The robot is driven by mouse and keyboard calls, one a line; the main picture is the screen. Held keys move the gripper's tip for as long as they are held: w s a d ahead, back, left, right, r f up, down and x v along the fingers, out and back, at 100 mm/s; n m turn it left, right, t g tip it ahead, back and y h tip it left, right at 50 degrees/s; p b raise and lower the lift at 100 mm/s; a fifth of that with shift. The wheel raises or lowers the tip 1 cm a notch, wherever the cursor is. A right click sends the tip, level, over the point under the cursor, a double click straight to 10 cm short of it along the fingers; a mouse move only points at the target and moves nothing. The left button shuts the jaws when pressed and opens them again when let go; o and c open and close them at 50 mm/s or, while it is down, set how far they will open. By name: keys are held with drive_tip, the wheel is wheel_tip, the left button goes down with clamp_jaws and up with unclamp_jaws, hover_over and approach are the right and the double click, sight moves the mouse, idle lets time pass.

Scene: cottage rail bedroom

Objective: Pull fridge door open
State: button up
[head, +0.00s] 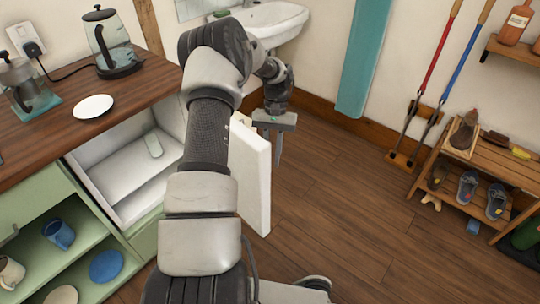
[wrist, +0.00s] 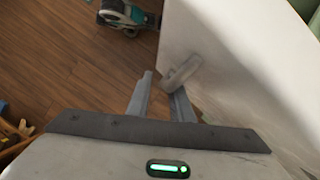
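The small white fridge (head: 112,178) sits under the wooden counter. Its white door (head: 252,178) stands wide open, swung out to the right, so the pale inside shows. In the wrist view the door (wrist: 235,60) fills the right side, with a light grey handle (wrist: 181,72) on its face. My gripper (head: 278,160) hangs just right of the door. In the wrist view its two fingers (wrist: 158,82) are apart, with nothing seen held between them. The right fingertip is close by the handle; I cannot tell whether they touch. My arm hides part of the fridge and door.
The counter (head: 130,108) holds a kettle (head: 108,45), a glass pot (head: 25,85) and a white plate (head: 94,106). Green shelves (head: 85,240) with dishes stand left of the fridge. A shoe rack (head: 480,170) is at the right. The wooden floor (head: 340,210) between is clear.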

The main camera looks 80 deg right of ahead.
drive_tip(key=shift+w+d+r, duration=0.1)
drive_tip(key=shift+w+r, duration=0.05)
idle(0.3)
drive_tip(key=p+v, duration=0.4)
drive_tip(key=v, duration=1.3)
drive_tip(key=shift+r, duration=0.2)
